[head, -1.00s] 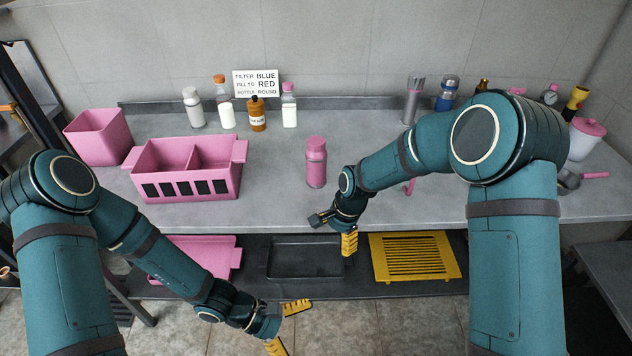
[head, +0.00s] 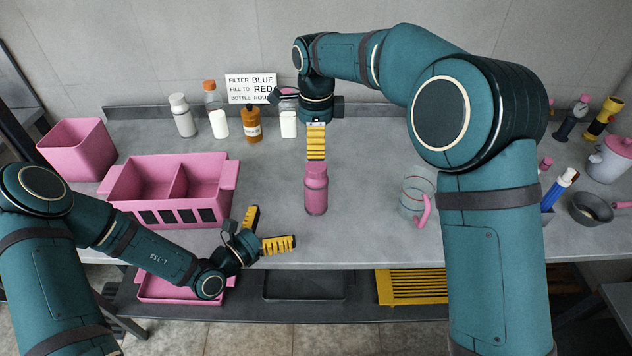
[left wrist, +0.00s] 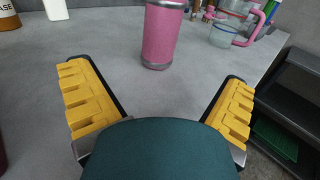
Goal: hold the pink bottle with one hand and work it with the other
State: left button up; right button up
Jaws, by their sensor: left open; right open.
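The pink bottle (head: 316,192) stands upright on the grey counter, near the middle in the head view. In the left wrist view the bottle (left wrist: 161,38) stands beyond and between the open fingers, its top cut off. My left gripper (head: 272,229) is open and empty, left of and nearer than the bottle, apart from it. My right gripper (head: 316,142) reaches down from behind and above the bottle's cap. Its yellow finger pads show just over the cap; I cannot tell whether they touch it.
A divided pink bin (head: 190,212) and a pink tub (head: 75,150) stand left. Several bottles and a sign (head: 250,88) line the back. A clear jug (head: 417,195) with a pink handle stands right of the bottle. A lower shelf holds a black tray (head: 303,285) and yellow rack (head: 425,287).

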aim_at(308, 198)
pick_arm(q)
jog(key=shift+w+d, duration=0.15)
jog(key=shift+w, duration=0.1)
pick_arm(e)
jog(key=shift+w, duration=0.1)
pick_arm(q)
jog(key=shift+w+d, duration=0.2)
jog(key=shift+d, duration=0.1)
jog(key=x, duration=1.2)
jog(key=shift+d, duration=0.25)
pick_arm(e)
jog(key=shift+s, duration=0.2)
pick_arm(q)
grip_shut()
pick_arm(e)
jog(key=shift+f, duration=0.1)
jog(key=shift+f, duration=3.9)
